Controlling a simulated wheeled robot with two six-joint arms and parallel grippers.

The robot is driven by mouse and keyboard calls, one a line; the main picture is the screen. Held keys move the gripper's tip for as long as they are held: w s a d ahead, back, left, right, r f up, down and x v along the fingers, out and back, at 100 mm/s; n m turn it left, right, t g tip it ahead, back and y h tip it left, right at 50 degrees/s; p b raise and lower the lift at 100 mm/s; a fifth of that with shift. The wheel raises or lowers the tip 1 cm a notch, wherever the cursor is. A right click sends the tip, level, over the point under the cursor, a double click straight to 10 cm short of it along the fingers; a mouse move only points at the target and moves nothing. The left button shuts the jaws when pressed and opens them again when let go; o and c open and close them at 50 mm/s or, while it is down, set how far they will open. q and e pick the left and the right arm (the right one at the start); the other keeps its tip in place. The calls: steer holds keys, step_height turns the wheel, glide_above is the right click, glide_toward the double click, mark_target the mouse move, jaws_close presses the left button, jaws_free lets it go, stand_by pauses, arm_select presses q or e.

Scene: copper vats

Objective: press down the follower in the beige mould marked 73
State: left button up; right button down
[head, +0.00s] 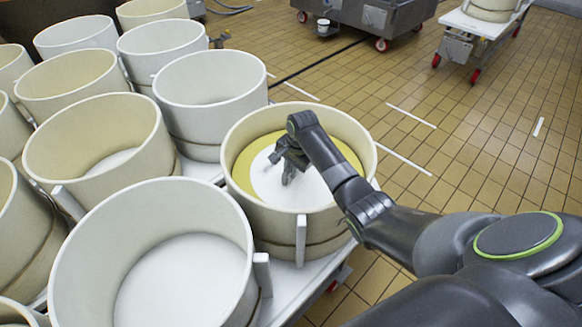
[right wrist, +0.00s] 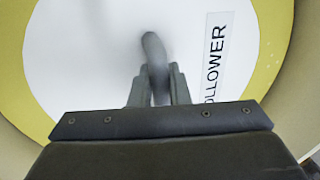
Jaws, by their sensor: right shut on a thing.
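The beige mould (head: 270,222) stands on a white platform right of the other moulds; I cannot read a 73 on it. Inside it lies the follower (head: 315,192), a white disc with a yellow ring (head: 352,160) around it, below the mould's rim. In the right wrist view the follower (right wrist: 85,50) bears a label (right wrist: 214,62) that reads mostly "OLLOWER". My right gripper (head: 288,176) reaches down into the mould over the follower. In the right wrist view its fingers (right wrist: 158,85) are shut on a grey handle (right wrist: 154,50) standing on the disc. My left gripper is out of view.
Several beige moulds, such as a near one (head: 150,250) and one behind (head: 212,90), crowd the left. Tiled floor (head: 480,140) is open to the right. A grey wheeled vat (head: 375,15) and a white trolley (head: 480,25) stand at the back.

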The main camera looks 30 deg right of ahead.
steer(key=shift+s+a+f, duration=0.1)
steer(key=shift+s+f, duration=0.2)
steer(key=shift+f, duration=0.1)
steer(key=c, duration=1.6)
jaws_free()
steer(key=o, duration=0.3)
steer(key=shift+w+r, duration=0.15)
steer(key=shift+w, duration=0.05)
steer(key=shift+r, duration=0.2)
steer(key=shift+r, duration=0.25)
steer(key=p+v, duration=0.1)
steer(key=v, duration=1.5)
steer(key=shift+r, duration=0.35)
